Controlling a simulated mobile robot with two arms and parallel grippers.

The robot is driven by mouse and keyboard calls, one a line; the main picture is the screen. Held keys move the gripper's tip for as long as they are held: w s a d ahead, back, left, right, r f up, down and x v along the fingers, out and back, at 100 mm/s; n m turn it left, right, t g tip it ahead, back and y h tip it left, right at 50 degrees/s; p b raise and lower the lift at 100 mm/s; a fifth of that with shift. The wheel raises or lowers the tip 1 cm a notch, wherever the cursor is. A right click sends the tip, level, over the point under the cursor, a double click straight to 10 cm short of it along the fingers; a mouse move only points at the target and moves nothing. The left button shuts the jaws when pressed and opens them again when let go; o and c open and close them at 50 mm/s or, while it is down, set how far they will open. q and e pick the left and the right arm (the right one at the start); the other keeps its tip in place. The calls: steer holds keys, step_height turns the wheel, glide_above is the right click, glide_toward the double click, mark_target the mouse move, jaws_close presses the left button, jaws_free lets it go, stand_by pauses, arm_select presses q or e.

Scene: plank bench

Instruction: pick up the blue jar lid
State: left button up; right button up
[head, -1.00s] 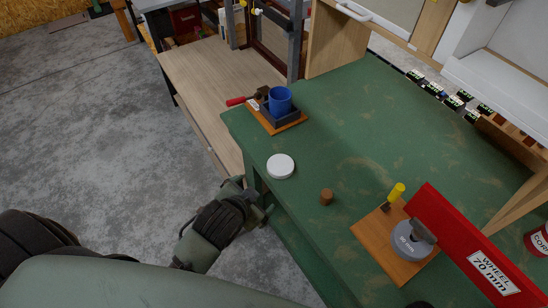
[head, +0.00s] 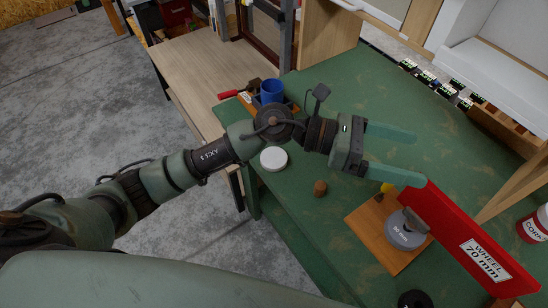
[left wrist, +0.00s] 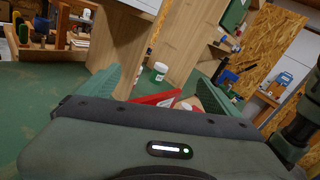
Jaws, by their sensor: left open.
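I see no lid that is clearly blue. A flat white round disc, like a lid (head: 273,159), lies on the green bench near its left edge. A blue cup-like cylinder (head: 271,90) stands in a dark holder on a small wooden board behind it, partly hidden by my arm. My left gripper (head: 420,157) is open and empty, above the bench to the right of the white disc, its fingers pointing right. Its two green fingers also show in the left wrist view (left wrist: 165,90). My right gripper is not in view.
A brown cork-like plug (head: 320,188) stands on the green bench (head: 335,235). A red sign (head: 455,235) reads "WHEEL 70 mm". A red-and-white tub (head: 534,222) stands at the right. The bench's far middle is clear.

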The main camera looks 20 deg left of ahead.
arm_select(q)
step_height(320, 180, down, 6)
steer(key=a+m+g+y, duration=0.2)
steer(key=m+y, duration=0.2)
steer(key=m+t+y, duration=0.1)
steer(key=m+y, duration=0.4)
steer(key=y, duration=0.9)
glide_above(274, 157)
steer(key=f, duration=0.8)
steer(key=shift+a+f, duration=0.2)
steer(key=shift+f, duration=0.2)
steer(key=f+p, duration=0.4)
steer(key=f, duration=0.3)
steer(key=shift+d, duration=0.2)
steer(key=shift+f, duration=0.3)
steer(key=c, duration=1.4)
steer(key=shift+r, duration=0.15)
